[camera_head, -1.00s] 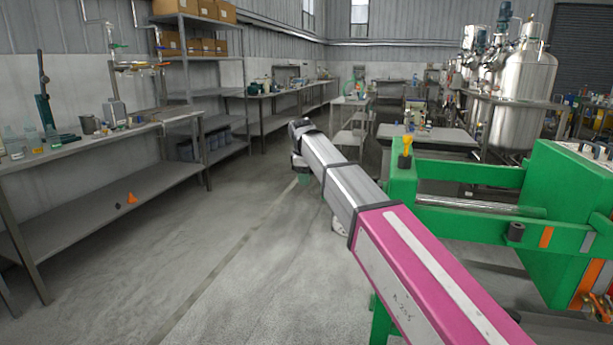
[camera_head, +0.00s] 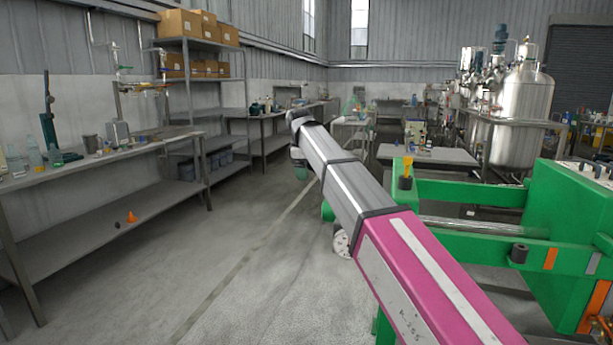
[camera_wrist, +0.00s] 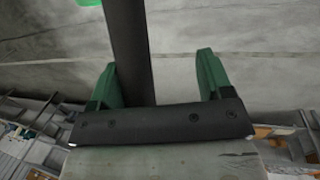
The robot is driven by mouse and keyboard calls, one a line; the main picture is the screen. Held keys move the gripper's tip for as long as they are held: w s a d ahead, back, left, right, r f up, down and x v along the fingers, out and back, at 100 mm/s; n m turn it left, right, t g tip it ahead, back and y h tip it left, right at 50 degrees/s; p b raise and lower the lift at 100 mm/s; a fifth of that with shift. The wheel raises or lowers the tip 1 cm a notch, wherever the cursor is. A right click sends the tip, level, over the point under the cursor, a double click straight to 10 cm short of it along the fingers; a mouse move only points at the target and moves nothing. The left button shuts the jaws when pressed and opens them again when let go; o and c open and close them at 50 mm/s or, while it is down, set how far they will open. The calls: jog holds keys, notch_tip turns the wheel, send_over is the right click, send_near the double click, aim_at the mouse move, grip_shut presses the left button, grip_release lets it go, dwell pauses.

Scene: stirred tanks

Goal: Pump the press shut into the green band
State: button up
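The green press (camera_head: 560,225) stands at the right in the head view, with steel rods (camera_head: 470,223) between its green end parts. A round pale disc like a dial (camera_head: 342,243) shows low beside my arm, partly hidden; no band on it can be read. My gripper (camera_wrist: 158,58) is open in the wrist view, its two green fingers well apart. A dark straight bar (camera_wrist: 128,45) runs between them, nearer the left finger; whether they touch cannot be told. In the head view my gripper (camera_head: 299,168) is small and partly hidden at the arm's end.
A long workbench (camera_head: 95,170) with glassware runs along the left, and a shelf rack with boxes (camera_head: 195,27) stands behind it. A grey table (camera_head: 430,155) and steel tanks (camera_head: 522,110) are at the back right. The floor (camera_head: 220,270) between bench and arm is clear.

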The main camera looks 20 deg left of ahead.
jog(key=shift+s+a, duration=0.2)
jog(key=shift+s, duration=0.1)
jog(key=s+d+r, duration=0.2)
jog(key=d+r, duration=0.3)
jog(key=r, duration=0.6)
jog(key=shift+r, duration=0.2)
dwell(1.0)
dwell(0.3)
